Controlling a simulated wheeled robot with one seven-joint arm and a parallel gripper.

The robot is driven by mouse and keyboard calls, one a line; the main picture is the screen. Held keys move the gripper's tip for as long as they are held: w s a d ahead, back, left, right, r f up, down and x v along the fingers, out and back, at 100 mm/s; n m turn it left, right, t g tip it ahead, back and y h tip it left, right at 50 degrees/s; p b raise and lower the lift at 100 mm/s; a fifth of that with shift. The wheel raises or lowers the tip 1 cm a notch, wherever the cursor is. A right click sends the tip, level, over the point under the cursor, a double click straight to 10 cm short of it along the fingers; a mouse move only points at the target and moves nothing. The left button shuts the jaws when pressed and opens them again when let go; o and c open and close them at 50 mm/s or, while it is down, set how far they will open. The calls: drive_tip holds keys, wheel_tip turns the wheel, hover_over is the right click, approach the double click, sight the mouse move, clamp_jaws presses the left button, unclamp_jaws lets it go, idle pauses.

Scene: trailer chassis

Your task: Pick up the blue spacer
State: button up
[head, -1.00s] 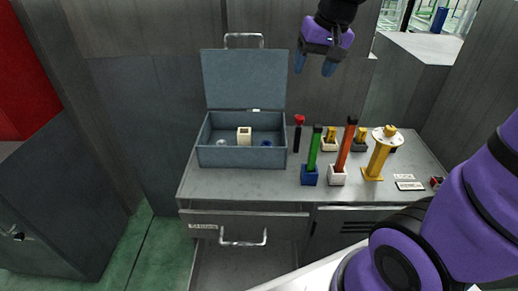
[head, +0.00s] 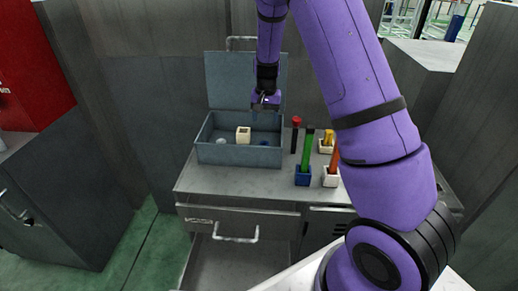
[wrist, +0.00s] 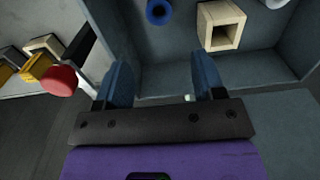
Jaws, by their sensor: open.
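The blue spacer (wrist: 159,12) is a small blue ring with a dark hole. It lies inside the open grey-blue box (head: 238,155), toward the box's right side, and shows small in the head view (head: 264,142). My gripper (head: 263,105) hangs over the right back part of the box, in front of its raised lid. In the wrist view my gripper (wrist: 165,82) is open with two blue fingers and nothing between them but the box's wall and floor. The spacer is beyond the fingertips, apart from them.
A cream square block (head: 243,134) and a pale round piece (head: 222,139) share the box. A red-topped black tool (head: 295,134), a green stick in a blue base (head: 308,155) and an orange stick in a white base (head: 333,169) stand right of the box on the cabinet top.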

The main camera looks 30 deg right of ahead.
sight(264, 143)
wheel_tip(264, 143, down, 12)
drive_tip(key=shift+a+r, duration=0.1)
drive_tip(key=c, duration=1.1)
